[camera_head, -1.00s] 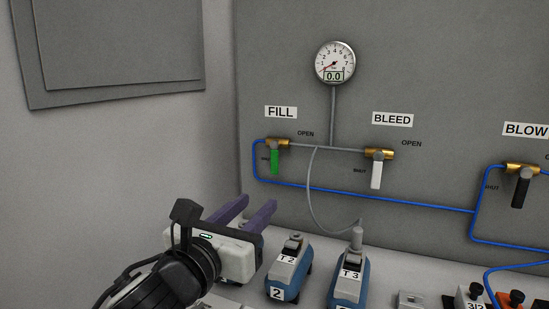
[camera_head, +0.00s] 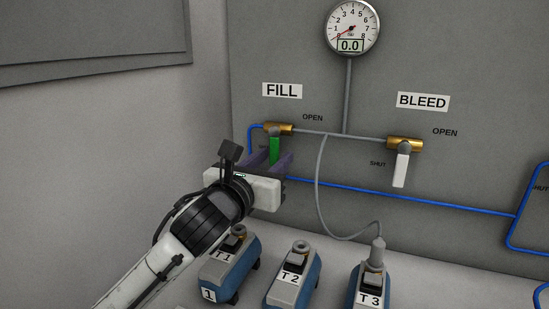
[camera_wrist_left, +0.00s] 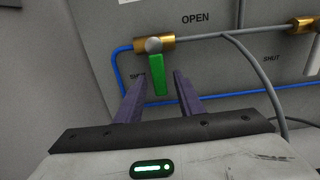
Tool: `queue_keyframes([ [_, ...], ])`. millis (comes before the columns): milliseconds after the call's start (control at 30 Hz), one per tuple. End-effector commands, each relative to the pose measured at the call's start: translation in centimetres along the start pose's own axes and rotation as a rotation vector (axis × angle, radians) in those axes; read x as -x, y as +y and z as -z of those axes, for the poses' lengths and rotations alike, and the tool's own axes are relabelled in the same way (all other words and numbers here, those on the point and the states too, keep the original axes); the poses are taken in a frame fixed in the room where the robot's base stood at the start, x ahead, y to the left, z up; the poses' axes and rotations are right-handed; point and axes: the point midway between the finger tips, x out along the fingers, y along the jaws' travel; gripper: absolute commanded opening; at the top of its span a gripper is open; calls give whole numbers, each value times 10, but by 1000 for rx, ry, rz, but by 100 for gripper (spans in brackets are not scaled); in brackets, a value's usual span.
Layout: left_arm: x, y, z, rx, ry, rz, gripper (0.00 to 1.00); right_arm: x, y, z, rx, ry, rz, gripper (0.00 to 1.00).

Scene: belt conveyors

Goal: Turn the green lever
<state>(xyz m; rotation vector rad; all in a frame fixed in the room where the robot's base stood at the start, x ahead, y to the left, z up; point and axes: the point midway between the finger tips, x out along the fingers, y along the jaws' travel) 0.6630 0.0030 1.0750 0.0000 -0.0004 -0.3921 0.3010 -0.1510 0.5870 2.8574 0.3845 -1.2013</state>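The green lever (camera_head: 275,150) hangs straight down from the brass FILL valve (camera_head: 279,129) on the grey panel, beside the SHUT mark. It also shows in the left wrist view (camera_wrist_left: 156,74). My left gripper (camera_head: 268,159) is just in front of and below the valve. Its two purple fingers (camera_wrist_left: 157,90) are apart, and the lever's lower end appears between them in the wrist view. I cannot tell whether they touch it. The gauge (camera_head: 351,27) above reads 0.0. My right gripper is not in view.
The BLEED valve's white lever (camera_head: 401,169) hangs down to the right. Blue tube (camera_head: 400,194) and a grey hose (camera_head: 323,190) run along the panel. Blue testers T1 (camera_head: 230,268), T2 (camera_head: 293,274) and T3 (camera_head: 371,286) stand below my left arm and to its right.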

Motion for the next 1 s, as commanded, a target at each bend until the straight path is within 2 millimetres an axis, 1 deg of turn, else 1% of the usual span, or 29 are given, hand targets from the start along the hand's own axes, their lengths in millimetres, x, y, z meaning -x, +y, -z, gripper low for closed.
queue_keyframes([
  [33, -5, 0, 0, 1, 1, 0, 34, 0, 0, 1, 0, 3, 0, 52],
  [133, -10, -1, 0, 0, 1, 1, 34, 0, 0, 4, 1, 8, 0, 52],
  [433, -12, 0, 0, 0, 0, 1, 34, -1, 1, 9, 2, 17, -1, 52],
  [467, -12, 0, 0, 0, 0, 1, 31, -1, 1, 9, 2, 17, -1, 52],
  [500, -12, 0, 0, 0, 0, 1, 24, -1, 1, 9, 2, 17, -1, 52],
  [633, -12, 0, 0, 0, 0, 1, 2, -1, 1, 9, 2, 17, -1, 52],
  [667, -12, 0, 0, 0, 0, 1, 0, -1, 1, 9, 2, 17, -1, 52],
  [867, -12, 0, 0, 0, 1, 0, 0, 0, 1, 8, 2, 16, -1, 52],
  [1000, -10, 5, 0, 12, 1, -8, 0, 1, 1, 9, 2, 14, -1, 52],
])
